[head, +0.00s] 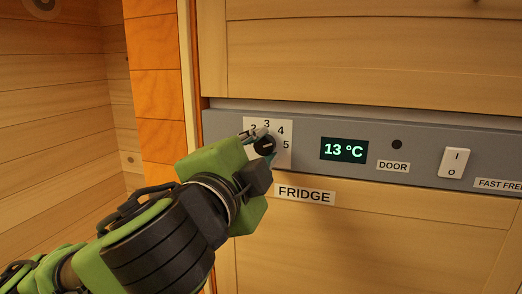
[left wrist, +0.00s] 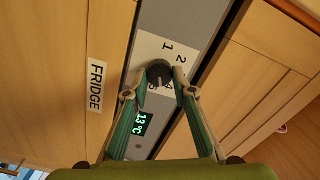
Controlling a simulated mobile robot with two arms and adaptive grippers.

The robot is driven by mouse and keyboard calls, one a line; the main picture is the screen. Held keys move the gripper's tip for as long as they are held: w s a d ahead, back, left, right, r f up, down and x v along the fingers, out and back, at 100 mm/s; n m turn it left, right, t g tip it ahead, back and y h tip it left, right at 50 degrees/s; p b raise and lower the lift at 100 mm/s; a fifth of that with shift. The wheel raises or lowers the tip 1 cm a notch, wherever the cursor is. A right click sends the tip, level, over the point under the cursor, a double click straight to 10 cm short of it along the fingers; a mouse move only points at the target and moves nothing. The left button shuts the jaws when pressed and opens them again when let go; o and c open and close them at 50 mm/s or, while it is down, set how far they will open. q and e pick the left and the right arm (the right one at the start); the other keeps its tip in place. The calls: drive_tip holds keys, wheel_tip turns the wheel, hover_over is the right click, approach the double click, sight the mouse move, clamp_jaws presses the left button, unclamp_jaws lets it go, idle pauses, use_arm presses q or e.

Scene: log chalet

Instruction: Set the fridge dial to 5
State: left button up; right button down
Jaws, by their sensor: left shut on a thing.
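The fridge dial (head: 265,146) is a black round knob on a white plate with printed numbers, on a grey control strip. In the left wrist view the dial (left wrist: 160,73) sits between the two fingertips. My left gripper (left wrist: 160,92) is shut on it, a finger on each side. A pale line on the knob seems to point between 4 and 5; its exact setting is hard to tell. My left gripper (head: 263,141) partly covers the plate in the head view, hiding the 1. My right gripper is not in view.
A display (head: 343,149) right of the dial reads 13 °C. Further right are a DOOR label (head: 392,166) below a dark round spot and a white rocker switch (head: 455,163). A FRIDGE label (head: 305,195) is below the strip. Wooden panels lie above and below.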

use_arm(q)
drive_tip(key=shift+m, duration=2.3)
drive_tip(key=o, duration=1.1)
